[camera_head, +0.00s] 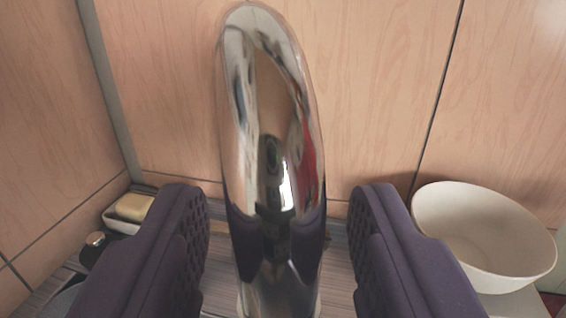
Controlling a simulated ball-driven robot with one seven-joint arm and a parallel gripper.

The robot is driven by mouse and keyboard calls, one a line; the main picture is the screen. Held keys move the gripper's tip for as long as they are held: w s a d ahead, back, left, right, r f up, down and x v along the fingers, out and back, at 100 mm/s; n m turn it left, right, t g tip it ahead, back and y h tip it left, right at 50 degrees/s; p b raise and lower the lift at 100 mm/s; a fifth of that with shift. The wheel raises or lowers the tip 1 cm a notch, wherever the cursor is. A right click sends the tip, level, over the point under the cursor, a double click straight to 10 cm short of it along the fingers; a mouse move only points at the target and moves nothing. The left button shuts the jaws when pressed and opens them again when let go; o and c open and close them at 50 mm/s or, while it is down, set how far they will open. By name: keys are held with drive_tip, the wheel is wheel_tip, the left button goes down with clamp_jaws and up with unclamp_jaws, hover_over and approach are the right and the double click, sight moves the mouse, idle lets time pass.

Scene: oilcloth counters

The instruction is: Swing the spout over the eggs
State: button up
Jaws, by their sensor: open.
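A shiny chrome spout (272,130) stands upright in the middle of the camera view, its curved top near the upper edge. My gripper (283,222) has its two dark purple jaws apart, one on each side of the spout's lower part. A gap shows between each jaw and the chrome, so neither appears to touch it. The spout reflects the dark jaws and a patch of red. I see no eggs in this view. The lower end of the spout runs out at the bottom edge.
A cream bowl (484,236) stands at the right, close to the right jaw. At the left, a yellowish block, perhaps soap or a sponge (134,206), sits in a pale dish (118,222). A small dark item with a metal top (95,240) is beside it. Wood-grain panels (380,90) close off the back.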

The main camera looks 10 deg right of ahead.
drive_tip(key=shift+w+d, duration=0.15)
drive_tip(key=shift+w, duration=0.8)
clamp_jaws()
